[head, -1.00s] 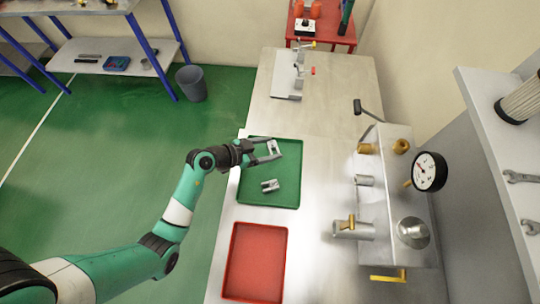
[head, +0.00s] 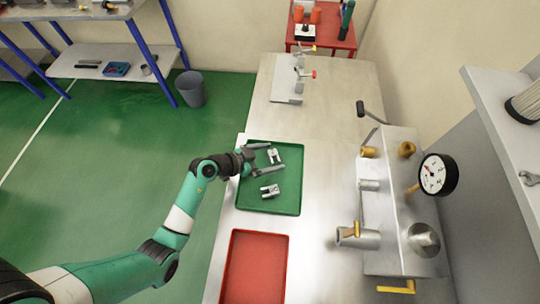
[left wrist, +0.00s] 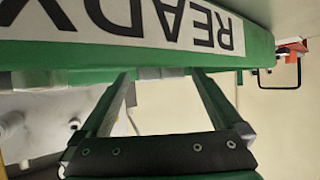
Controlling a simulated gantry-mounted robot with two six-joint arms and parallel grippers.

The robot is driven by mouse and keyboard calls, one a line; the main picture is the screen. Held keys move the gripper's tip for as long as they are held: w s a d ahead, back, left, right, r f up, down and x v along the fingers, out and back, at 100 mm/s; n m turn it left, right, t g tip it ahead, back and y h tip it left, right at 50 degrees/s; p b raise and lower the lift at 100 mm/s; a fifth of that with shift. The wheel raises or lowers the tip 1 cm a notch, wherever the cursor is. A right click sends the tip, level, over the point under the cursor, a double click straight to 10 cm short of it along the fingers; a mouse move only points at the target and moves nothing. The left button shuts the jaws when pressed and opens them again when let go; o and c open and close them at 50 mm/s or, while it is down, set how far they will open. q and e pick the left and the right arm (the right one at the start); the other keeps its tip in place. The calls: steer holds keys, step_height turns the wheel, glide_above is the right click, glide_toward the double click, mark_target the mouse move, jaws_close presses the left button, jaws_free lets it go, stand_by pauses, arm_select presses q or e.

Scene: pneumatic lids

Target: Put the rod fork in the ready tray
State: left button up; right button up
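The green ready tray (head: 285,204) lies on the bench in the head view. Its READY label (left wrist: 150,22) shows upside down in the left wrist view. A grey metal fork-like piece (head: 272,157), which looks like the rod fork, is at the tray's far part, between my left gripper's fingertips. My left gripper (head: 273,156) is open around it; the fingers stand apart in the left wrist view (left wrist: 165,78). A second grey forked piece (head: 270,192) lies nearer the tray's middle. I cannot tell for certain which is the rod fork. My right gripper is not in view.
A red tray (head: 232,268) lies nearer on the bench. A metal fixture with a gauge (head: 438,174) and brass fittings stands to the right. A small fixture (head: 290,85) stands at the far end. Bare bench lies between the trays and the gauge fixture.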

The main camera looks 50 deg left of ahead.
arm_select(q)
steer(key=p+v, duration=0.5)
steer(key=v, duration=0.6)
steer(key=shift+s+a+r, duration=0.1)
steer(key=shift+s+r, duration=0.05)
steer(key=shift+r, duration=0.1)
steer(key=shift+s+r, duration=0.1)
steer(key=shift+s, duration=0.2)
